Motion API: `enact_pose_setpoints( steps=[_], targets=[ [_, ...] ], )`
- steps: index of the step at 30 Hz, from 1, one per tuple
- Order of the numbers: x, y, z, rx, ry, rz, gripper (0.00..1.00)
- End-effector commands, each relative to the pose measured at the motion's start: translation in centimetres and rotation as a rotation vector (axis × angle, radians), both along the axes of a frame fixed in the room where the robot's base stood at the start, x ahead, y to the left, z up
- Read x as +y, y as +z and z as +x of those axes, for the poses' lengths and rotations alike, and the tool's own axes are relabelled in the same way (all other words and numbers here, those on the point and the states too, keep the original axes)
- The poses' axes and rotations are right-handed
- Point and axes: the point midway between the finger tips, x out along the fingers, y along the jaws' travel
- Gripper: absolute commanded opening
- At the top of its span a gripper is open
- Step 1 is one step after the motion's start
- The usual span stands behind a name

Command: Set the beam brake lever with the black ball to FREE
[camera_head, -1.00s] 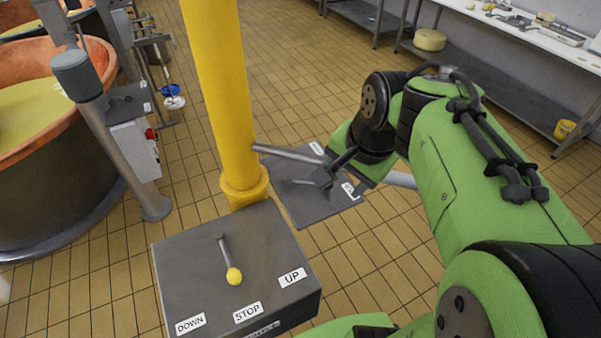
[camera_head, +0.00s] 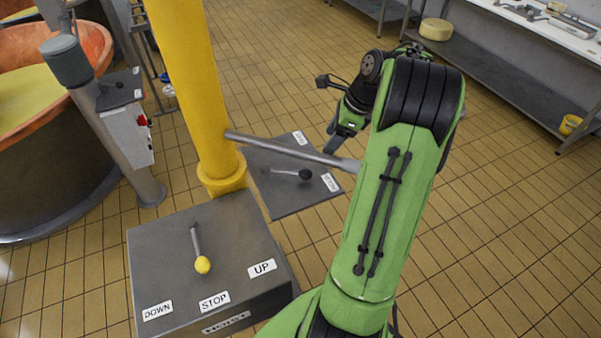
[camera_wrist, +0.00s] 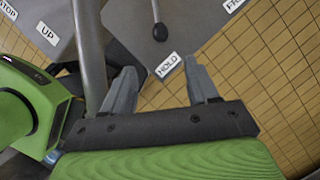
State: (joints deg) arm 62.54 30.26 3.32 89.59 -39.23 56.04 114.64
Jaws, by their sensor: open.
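The brake lever with the black ball (camera_head: 305,174) lies over a grey plate (camera_head: 283,203) beside the yellow column. The plate carries two white labels. In the wrist view the black ball (camera_wrist: 160,32) is close to the HOLD label (camera_wrist: 167,64), and the FREE label (camera_wrist: 235,3) is at the upper right, partly cut off. My gripper (camera_wrist: 158,78) is open and empty, its fingertips on either side of the HOLD label in that view, apart from the ball. In the head view my gripper (camera_head: 326,118) is beyond and to the right of the plate.
A grey box (camera_head: 205,240) in front has a yellow-ball lever (camera_head: 202,265) with DOWN, STOP and UP labels. A grey bar (camera_head: 290,151) runs from the yellow column (camera_head: 190,90) above the plate. A copper vat (camera_head: 50,140) stands left. Tiled floor is clear at right.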

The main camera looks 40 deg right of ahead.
Motion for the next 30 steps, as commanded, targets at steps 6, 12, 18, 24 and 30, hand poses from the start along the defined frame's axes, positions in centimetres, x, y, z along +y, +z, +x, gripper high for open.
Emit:
enact_pose_setpoints(
  steps=[6,12,18,24,30],
  targets=[
    [0.4,-2.3,0.6,0.002,-0.008,0.006,0.59],
    [1.5,-7.0,2.2,0.003,-0.007,0.007,0.59],
    [2.7,-11.5,3.7,0.005,-0.006,0.006,0.59],
    [3.3,-14.3,4.7,0.002,-0.008,0.004,0.59],
    [3.4,-14.7,4.9,0.001,-0.009,0.003,0.59]
  ],
)
